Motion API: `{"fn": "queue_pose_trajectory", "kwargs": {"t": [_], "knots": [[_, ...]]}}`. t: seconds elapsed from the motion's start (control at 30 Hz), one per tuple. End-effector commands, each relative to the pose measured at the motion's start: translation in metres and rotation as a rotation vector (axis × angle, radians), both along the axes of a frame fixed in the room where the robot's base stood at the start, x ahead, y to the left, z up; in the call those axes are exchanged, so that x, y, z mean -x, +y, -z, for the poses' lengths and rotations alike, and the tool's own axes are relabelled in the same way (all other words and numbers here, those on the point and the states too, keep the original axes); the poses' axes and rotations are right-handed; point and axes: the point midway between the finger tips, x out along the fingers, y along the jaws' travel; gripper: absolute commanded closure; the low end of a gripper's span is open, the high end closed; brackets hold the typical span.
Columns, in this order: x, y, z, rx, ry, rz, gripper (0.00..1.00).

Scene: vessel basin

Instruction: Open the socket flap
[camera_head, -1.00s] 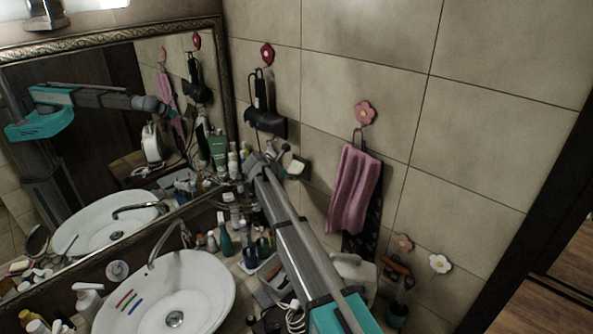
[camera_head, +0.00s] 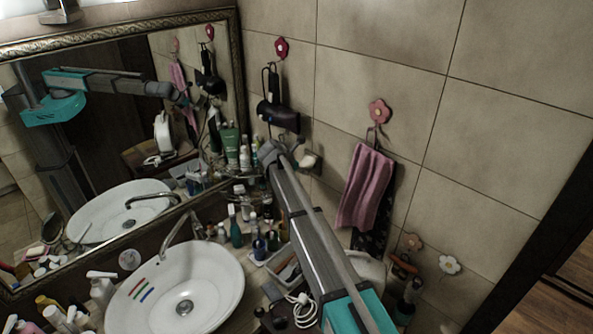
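A small pale piece, which looks like the socket flap (camera_head: 308,161), shows on the tiled wall just right of my arm's end. It is small and blurred, and I cannot tell how far it stands open. A dark patch beside it may be part of the socket. My gripper (camera_head: 286,150) is at the far end of my outstretched arm, close to the wall and just left of the pale piece. I cannot tell whether they touch. The fingers are too small and dark to read.
A dark hair dryer (camera_head: 278,115) hangs just above my gripper. A pink towel (camera_head: 366,188) hangs to the right. Bottles (camera_head: 236,232) crowd the counter below, beside the white basin (camera_head: 215,275). The mirror (camera_head: 110,110) is on the left. The upper right wall is bare.

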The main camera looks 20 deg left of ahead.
Motion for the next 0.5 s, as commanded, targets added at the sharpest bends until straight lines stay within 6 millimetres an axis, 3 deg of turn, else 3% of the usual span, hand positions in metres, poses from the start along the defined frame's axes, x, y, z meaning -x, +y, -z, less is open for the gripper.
{"fn": "queue_pose_trajectory", "kwargs": {"t": [0.03,0.1,0.13,0.4,0.5], "knots": [[0.0001,0.0010,0.0000,0.000,0.001,0.000,0.40],[0.0011,0.0019,0.0001,-0.001,0.002,-0.001,0.27],[0.0015,0.0023,0.0001,-0.001,0.002,-0.001,0.26],[0.0035,0.0040,0.0005,-0.001,0.004,-0.004,0.26],[0.0037,0.0040,0.0005,-0.001,0.004,-0.004,0.44]]}}
